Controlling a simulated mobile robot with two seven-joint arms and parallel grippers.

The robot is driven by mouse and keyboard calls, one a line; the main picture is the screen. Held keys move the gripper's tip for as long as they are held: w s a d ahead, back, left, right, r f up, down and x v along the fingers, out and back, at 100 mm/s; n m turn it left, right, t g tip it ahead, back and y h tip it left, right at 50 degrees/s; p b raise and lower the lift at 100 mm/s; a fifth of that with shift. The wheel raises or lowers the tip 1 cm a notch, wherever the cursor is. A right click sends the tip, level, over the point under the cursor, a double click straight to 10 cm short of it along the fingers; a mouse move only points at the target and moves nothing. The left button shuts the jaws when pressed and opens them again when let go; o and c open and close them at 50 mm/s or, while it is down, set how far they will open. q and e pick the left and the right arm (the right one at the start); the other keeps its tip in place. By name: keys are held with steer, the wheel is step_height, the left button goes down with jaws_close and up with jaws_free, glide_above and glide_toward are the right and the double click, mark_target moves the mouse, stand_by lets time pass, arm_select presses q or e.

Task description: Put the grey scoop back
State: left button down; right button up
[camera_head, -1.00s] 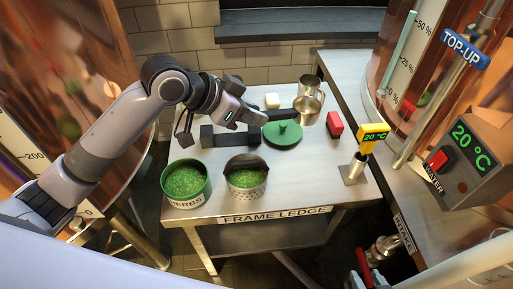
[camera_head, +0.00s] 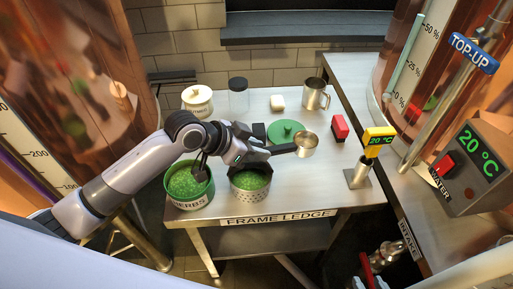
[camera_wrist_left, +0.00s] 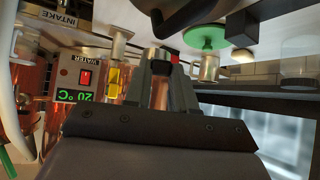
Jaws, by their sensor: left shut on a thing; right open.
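The grey scoop (camera_head: 306,144) shows its round metal cup on the right and its dark handle pointing left. My left gripper (camera_head: 262,153) is shut on the handle's left end in the head view. The cup is at the right of the green lid (camera_head: 281,132), over the frame ledge; I cannot tell whether it touches anything. In the left wrist view my left gripper (camera_wrist_left: 163,67) shows its two fingers close together. A dark block (camera_head: 259,130) behind my gripper is mostly hidden. My right gripper is not in view.
The herbs pot (camera_head: 187,203) and perforated basket (camera_head: 250,195) stand at the front left of the frame ledge (camera_head: 310,190). A red block (camera_head: 340,128) is at right.

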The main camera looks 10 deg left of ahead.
arm_select(q)
steer(key=shift+f, duration=0.55)
steer(key=c, duration=0.9)
jaws_free()
steer(key=shift+c, duration=0.2)
steer(key=shift+r, duration=0.15)
steer(key=v, duration=1.2)
steer(key=shift+r, duration=0.45)
